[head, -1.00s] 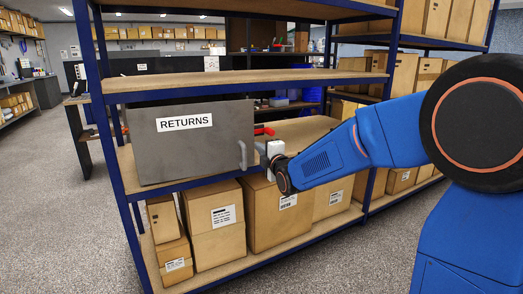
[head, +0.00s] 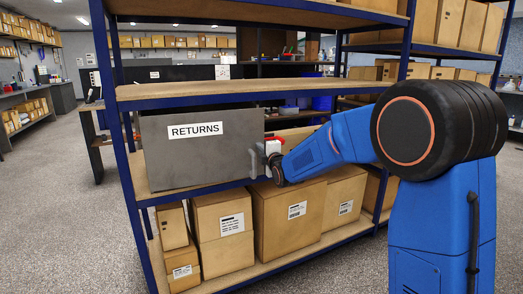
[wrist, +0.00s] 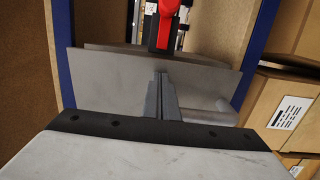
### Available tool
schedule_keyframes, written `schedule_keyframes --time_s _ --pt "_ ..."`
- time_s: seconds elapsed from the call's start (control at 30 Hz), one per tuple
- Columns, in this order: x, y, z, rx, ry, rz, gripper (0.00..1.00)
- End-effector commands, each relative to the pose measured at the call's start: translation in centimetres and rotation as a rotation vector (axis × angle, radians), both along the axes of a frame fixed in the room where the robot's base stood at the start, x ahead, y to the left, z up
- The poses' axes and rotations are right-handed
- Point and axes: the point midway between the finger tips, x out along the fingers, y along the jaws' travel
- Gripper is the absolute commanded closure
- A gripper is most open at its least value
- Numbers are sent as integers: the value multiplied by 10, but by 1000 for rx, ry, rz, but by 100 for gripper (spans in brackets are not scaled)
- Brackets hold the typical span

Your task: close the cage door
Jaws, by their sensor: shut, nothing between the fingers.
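The cage door is a flat grey panel (head: 190,160) with a "RETURNS" label, on the shelf's middle level in the head view. Its grey handle (head: 254,162) is near its right edge. My gripper (head: 268,152) is at that right edge, beside the handle; its fingertips are hard to make out there. In the wrist view my gripper (wrist: 160,76) is shut and empty, its fingers in front of the grey panel (wrist: 100,82). The handle (wrist: 212,108) is right of the fingers. A second grey edge shows just behind the panel. I cannot tell whether the fingers touch the door.
A red item (head: 274,138) sits behind the door's right edge. Cardboard boxes (head: 287,218) fill the shelf below. A blue shelf post (head: 128,180) stands at the left and another right of my arm. The carpeted floor (head: 70,225) at left is clear.

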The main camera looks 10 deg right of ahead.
Motion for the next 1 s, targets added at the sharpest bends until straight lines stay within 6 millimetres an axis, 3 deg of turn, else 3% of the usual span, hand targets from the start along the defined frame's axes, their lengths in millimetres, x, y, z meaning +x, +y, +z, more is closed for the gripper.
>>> schedule_keyframes --time_s 0.23,0.63,1.0 --pt "5 1 0 0 0 0 100" --pt "56 13 0 0 -1 0 100" --pt "61 13 0 2 -4 -2 100"
